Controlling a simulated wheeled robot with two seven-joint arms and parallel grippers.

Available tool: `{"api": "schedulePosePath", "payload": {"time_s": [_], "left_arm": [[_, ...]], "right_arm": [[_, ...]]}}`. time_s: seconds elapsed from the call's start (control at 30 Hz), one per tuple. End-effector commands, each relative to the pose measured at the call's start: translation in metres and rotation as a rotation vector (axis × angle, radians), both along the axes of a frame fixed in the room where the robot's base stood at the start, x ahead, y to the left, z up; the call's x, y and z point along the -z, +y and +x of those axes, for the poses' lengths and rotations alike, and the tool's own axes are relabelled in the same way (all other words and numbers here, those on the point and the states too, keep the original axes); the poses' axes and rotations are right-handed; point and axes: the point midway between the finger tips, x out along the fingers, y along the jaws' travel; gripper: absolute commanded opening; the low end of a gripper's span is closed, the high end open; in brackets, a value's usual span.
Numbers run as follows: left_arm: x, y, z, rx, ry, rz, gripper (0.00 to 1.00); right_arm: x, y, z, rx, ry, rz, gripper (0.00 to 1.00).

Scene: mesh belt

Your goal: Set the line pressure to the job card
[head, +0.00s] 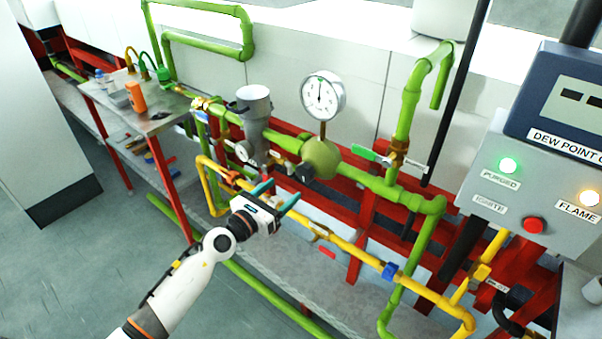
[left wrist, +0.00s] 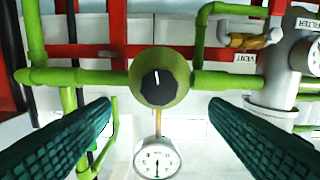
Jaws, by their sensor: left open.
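The green round regulator (head: 321,158) sits in the green pipe line, with a black faceted knob (head: 305,172) on its front. The white-faced gauge (head: 323,96) stands above it; its needle points near straight up, and its numbers are too small to read. In the left wrist view the scene is upside down: the knob (left wrist: 158,83) carries a white mark, and the gauge (left wrist: 157,158) shows below it. My left gripper (head: 277,195) is open and empty, in front of the knob and apart from it. No job card is readable. My right gripper is out of view.
A yellow pipe (head: 345,247) with valves runs below the green line. A green-handled valve (head: 370,154) is right of the regulator, and a grey filter housing (head: 254,112) left. A control box (head: 515,217) stands at the right, a small table (head: 165,121) at the left.

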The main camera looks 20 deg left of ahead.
Motion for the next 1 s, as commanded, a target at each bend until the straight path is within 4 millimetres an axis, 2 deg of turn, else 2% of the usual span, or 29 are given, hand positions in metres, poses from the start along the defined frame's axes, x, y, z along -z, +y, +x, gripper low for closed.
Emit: {"api": "schedulePosePath", "payload": {"time_s": [0.2, 0.4, 0.6, 0.87, 1.0], "left_arm": [[-0.001, -0.016, 0.044, -0.001, -0.002, -0.002, 0.70], [0.001, -0.026, 0.072, -0.001, 0.000, -0.004, 0.70], [0.001, -0.030, 0.082, -0.001, 0.002, -0.003, 0.70], [0.001, -0.030, 0.083, -0.001, 0.002, -0.003, 0.70], [0.001, -0.030, 0.083, -0.001, 0.002, -0.003, 0.47]], "right_arm": [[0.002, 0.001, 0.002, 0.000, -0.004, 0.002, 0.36], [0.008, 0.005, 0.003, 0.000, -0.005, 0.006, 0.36], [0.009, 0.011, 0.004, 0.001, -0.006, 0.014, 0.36], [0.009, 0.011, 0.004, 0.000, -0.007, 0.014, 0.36], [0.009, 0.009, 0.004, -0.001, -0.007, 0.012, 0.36]]}}
